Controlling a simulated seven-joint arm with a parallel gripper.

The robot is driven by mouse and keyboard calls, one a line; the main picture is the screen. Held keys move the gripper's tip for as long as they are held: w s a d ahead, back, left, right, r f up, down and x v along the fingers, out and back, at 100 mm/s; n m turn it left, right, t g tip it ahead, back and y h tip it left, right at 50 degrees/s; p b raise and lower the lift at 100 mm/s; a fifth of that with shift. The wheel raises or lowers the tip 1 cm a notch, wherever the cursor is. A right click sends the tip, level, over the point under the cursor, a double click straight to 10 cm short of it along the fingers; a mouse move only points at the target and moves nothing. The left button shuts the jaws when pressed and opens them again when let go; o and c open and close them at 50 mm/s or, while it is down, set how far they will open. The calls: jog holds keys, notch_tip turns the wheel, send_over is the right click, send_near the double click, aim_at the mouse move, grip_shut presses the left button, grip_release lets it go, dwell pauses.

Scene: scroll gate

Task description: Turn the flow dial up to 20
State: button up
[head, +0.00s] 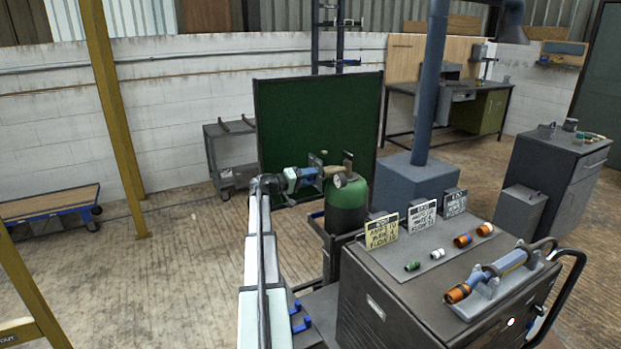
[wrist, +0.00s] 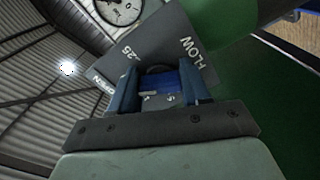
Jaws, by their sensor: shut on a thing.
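The flow dial (wrist: 158,70) shows in the wrist view as a dark rounded edge between my fingers, in front of a grey plate (wrist: 178,38) lettered FLOW. A 25 and part of the word OPEN show on the plate. My gripper (wrist: 160,84) is shut on the dial, one finger on each side. The dial's pointer is hidden or too unclear to read, so its setting cannot be told. In the head view my gripper (head: 322,173) reaches the fittings on top of the green cylinder (head: 346,212); the dial itself is too small to make out there.
A round gauge (wrist: 121,8) sits beside the plate, partly cut off. A green screen (head: 290,125) stands behind the cylinder. A dark cabinet (head: 400,300) at the right bears signs, small coloured fittings and a torch-like tool (head: 490,275).

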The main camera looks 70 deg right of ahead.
jog(key=shift+s+a, duration=0.15)
jog(key=o, duration=1.1)
jog(key=shift+c, duration=0.2)
jog(key=v, duration=1.3)
jog(key=shift+w+a, duration=0.2)
jog(key=shift+w, duration=0.15)
